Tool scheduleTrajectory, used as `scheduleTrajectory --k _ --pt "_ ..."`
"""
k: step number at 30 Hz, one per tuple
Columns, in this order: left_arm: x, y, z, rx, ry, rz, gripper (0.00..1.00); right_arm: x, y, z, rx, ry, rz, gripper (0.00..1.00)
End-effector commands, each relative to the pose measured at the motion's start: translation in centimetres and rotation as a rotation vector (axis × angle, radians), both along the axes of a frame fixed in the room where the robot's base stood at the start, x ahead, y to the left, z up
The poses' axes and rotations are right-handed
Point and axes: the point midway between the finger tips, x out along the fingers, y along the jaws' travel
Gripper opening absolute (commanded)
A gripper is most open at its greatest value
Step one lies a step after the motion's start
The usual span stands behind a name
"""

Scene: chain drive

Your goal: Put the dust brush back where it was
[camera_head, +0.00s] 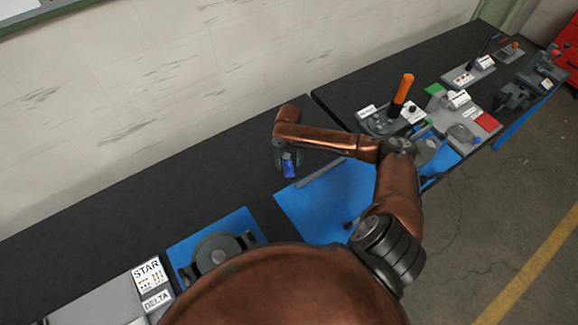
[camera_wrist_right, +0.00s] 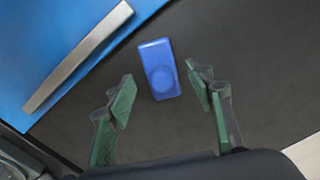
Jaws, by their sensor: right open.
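A small blue block-like thing (camera_head: 290,168) with a rounded mark on its top stands on the black bench beside the blue mat. In the right wrist view this blue thing (camera_wrist_right: 158,70) shows between and beyond the fingertips, with bare bench around it. I cannot tell if it is the dust brush; no bristles show. My right gripper (camera_head: 285,158) is over it. My left gripper is not in view.
A grey metal bar (camera_head: 322,172) lies along the edge of the blue mat (camera_head: 310,205). A lever with an orange handle (camera_head: 402,88) and several fixtures stand on the right bench. A round dark device (camera_head: 218,250) sits at lower left.

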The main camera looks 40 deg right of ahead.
Motion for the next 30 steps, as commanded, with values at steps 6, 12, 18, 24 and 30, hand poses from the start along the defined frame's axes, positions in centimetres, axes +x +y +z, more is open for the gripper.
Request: scheduleTrajectory --k 6,12,18,24,30 --pt "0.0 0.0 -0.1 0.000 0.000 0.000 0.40 0.1 0.0 4.9 0.000 -0.004 0.002 0.49" --pt "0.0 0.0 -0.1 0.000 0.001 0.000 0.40 0.1 0.0 7.8 0.000 -0.001 0.001 0.49" --pt "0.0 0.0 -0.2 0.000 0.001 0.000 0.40 0.0 0.1 8.8 0.001 0.000 0.001 0.49" --pt "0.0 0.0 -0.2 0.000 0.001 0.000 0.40 0.0 0.1 8.9 0.000 0.000 0.001 0.49" --pt "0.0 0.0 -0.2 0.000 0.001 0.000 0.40 0.0 0.1 8.8 0.001 0.000 0.001 0.49"
